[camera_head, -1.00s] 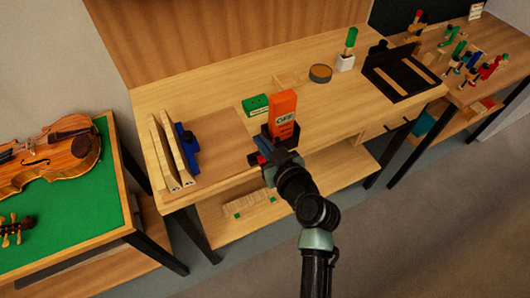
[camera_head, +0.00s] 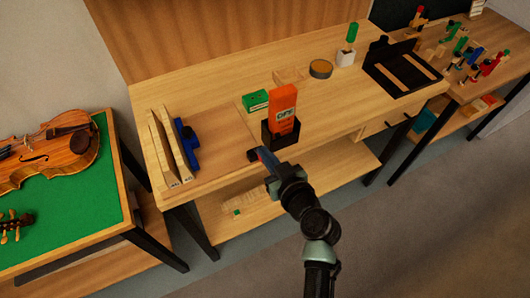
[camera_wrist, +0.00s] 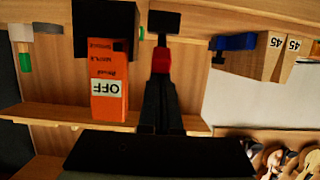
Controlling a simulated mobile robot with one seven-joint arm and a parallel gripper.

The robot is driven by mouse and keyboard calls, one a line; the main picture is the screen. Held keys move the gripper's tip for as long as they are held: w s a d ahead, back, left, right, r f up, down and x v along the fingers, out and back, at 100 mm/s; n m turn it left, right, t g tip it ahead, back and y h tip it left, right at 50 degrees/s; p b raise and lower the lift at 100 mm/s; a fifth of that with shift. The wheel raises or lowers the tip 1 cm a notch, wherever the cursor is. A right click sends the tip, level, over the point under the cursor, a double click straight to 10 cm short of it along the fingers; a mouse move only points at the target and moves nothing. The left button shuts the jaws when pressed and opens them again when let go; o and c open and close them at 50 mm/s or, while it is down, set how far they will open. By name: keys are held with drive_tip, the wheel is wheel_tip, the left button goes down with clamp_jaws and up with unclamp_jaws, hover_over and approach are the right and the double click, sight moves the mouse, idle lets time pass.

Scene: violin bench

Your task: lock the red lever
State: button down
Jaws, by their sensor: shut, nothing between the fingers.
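A small red lever (camera_wrist: 161,60) shows in the wrist view, just beyond my fingertips and beside a small black block (camera_wrist: 163,22). In the head view only a sliver of red (camera_head: 261,151) shows at the bench's front edge, next to the dark block (camera_head: 253,155). My gripper (camera_head: 265,157) is at that front edge, left of the orange box. In the wrist view my gripper (camera_wrist: 160,82) has its dark fingers together, pointing at the red part. I cannot tell whether they touch it. The lever's exact angle is partly hidden.
An orange box marked OFF (camera_head: 283,108) stands in a black holder (camera_head: 280,137) close to my gripper. A green box (camera_head: 255,101) is behind it. The bench middle (camera_head: 225,80) is clear.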

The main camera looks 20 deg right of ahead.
drive_tip(key=shift+s+f+b, duration=0.35)
drive_tip(key=shift+f+b, duration=0.05)
drive_tip(key=shift+f, duration=0.25)
drive_tip(key=shift+s+f, duration=0.1)
drive_tip(key=shift+f, duration=0.05)
drive_tip(key=r+p, duration=0.1)
drive_tip(key=w+r, duration=0.1)
drive_tip(key=r, duration=0.1)
drive_tip(key=w+r+p, duration=0.1)
drive_tip(key=r, duration=0.1)
drive_tip(key=shift+w+a+p, duration=0.1)
drive_tip(key=shift+w+p, duration=0.05)
drive_tip(key=shift+p, duration=0.15)
drive_tip(key=f+b+v, duration=0.1)
drive_tip(key=b+v, duration=0.1)
drive_tip(key=v, duration=0.7)
drive_tip(key=shift+s+b, duration=0.4)
drive_tip(key=shift+s, duration=0.15)
